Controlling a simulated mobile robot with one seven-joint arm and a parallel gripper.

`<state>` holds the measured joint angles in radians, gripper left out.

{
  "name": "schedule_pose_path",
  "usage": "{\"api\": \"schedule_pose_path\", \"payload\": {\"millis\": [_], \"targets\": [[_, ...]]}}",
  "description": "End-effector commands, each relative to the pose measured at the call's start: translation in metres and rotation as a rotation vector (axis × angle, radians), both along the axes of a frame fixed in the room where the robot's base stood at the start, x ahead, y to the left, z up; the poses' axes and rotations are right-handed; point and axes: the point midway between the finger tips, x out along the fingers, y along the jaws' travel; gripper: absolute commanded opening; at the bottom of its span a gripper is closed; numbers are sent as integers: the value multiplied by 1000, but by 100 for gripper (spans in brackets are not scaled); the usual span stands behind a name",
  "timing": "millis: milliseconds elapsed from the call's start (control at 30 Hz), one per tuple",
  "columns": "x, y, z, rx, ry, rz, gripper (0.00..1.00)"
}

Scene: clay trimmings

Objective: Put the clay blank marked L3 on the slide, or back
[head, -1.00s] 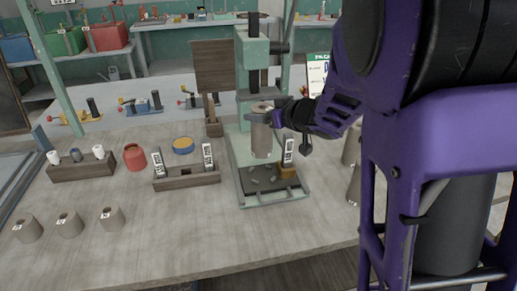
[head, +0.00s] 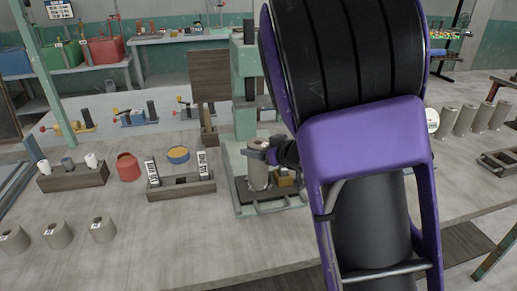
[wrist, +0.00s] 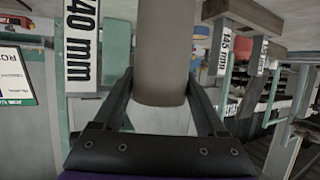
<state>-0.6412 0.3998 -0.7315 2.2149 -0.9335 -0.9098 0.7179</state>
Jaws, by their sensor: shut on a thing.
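A grey-brown clay blank (head: 258,172) stands upright in my gripper (head: 271,155), low over the dark slide (head: 243,192) at the foot of the green press. I cannot tell whether its lower end touches the slide. My gripper is shut on the blank's side; in the wrist view the blank (wrist: 163,50) lies between the two fingers of my gripper (wrist: 162,95). No L3 mark on it is readable. My arm hides part of the press's right side.
The green press column (head: 245,110) rises right behind the blank. A wooden rack (head: 180,190) with labelled gauges stands to the left. Three marked blanks (head: 57,235) stand at the front left, and several more (head: 463,120) at the right.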

Motion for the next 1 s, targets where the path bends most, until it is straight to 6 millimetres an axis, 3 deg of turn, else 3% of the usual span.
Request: {"api": "schedule_pose_path", "payload": {"millis": [33, 67, 100, 533, 1000], "targets": [[1, 0, -1, 2, -4, -1, 0], [0, 0, -2, 0, 0, -1, 78], [0, 0, -2, 0, 0, -1, 85], [-3, -3, 4, 1, 0, -3, 87], [-70, -48, 39, 3, -3, -4, 87]]}}
